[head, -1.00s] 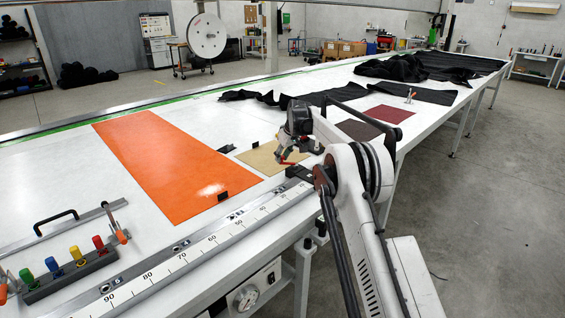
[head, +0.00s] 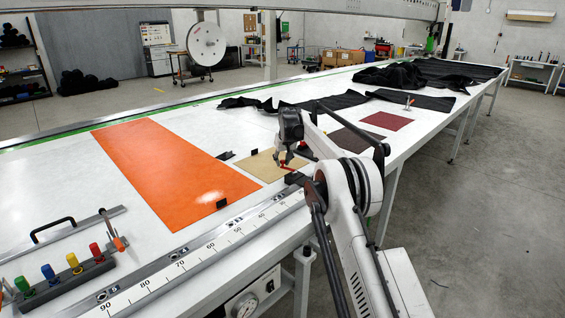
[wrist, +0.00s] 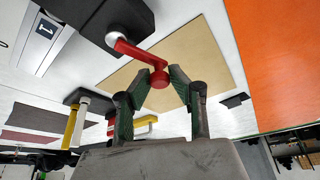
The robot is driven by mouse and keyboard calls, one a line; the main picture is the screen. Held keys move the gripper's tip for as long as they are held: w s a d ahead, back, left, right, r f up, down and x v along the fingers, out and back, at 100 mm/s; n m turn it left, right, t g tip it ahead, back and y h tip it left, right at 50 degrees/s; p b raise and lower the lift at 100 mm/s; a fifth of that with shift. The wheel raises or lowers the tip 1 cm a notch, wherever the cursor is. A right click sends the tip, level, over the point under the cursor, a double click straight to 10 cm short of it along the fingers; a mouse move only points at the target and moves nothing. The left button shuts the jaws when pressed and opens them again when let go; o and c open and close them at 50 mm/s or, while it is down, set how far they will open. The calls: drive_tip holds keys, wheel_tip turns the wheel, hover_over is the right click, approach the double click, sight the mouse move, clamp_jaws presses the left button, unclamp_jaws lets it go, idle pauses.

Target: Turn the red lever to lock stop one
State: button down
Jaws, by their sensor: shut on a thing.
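The red lever (wrist: 135,50) is a bent red bar on a black block (wrist: 92,14), with a round red knob at its near end. In the head view my gripper (head: 287,160) is at the table's front rail, close to the tan sheet; a small bit of red shows there, and the arm partly hides the lever.
The tan sheet (wrist: 196,55) and orange sheet (head: 165,165) lie flat on the white table. A yellow-handled lever (wrist: 70,125) is near my gripper in the wrist view. A rack with coloured pegs (head: 66,280) stands at the front left. Dark cloth (head: 305,111) lies farther back.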

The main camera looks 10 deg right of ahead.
drive_tip(key=c, duration=1.6)
unclamp_jaws()
drive_tip(key=v, duration=1.2)
drive_tip(key=shift+r, duration=0.15)
